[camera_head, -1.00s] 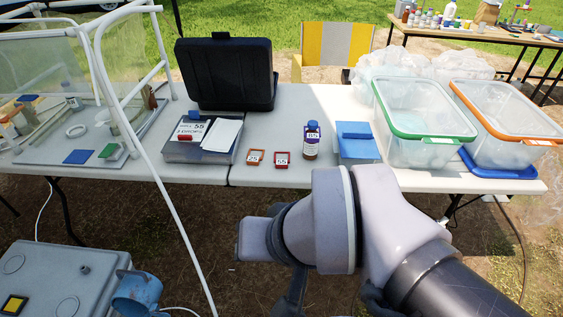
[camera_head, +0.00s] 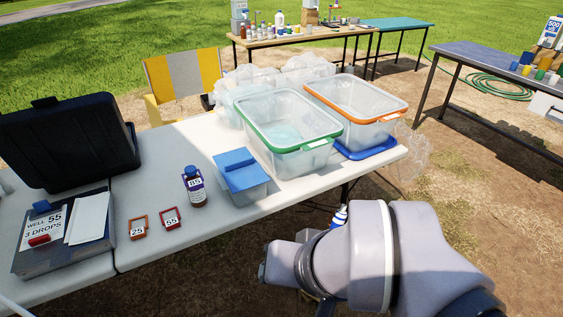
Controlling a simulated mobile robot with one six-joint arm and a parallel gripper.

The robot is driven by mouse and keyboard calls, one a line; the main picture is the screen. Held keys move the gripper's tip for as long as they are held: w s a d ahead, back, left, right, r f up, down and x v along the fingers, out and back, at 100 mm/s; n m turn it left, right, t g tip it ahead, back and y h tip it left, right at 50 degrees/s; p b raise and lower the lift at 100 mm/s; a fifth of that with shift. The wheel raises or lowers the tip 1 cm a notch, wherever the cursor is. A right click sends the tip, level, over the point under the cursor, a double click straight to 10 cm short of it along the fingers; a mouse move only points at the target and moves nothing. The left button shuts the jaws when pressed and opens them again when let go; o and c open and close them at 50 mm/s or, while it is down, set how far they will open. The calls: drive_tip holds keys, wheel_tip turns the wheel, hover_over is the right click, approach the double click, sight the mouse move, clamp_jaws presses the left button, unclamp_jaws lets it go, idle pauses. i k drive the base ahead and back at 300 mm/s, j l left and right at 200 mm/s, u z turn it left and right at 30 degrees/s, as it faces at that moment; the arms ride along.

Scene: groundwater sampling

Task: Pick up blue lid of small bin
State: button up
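The small bin (camera_head: 252,194) is a translucent box on the front part of the white table, right of the brown bottle. Its blue lid (camera_head: 246,177) lies on top and has a raised blue part toward the back. My arm reaches in at the lower right, in front of the table and apart from the small bin. The fingers of my gripper cannot be made out; the wrist links hide that area.
Right of the small bin stand a green-rimmed bin (camera_head: 299,153) and an orange-rimmed bin (camera_head: 379,132). A larger blue lid (camera_head: 391,147) lies by the latter. A labelled bottle (camera_head: 194,188) stands close left.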

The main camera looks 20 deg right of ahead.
sight(240, 171)
drive_tip(key=i+j+u, duration=0.1)
drive_tip(key=i+u, duration=0.15)
drive_tip(key=i, duration=1.15)
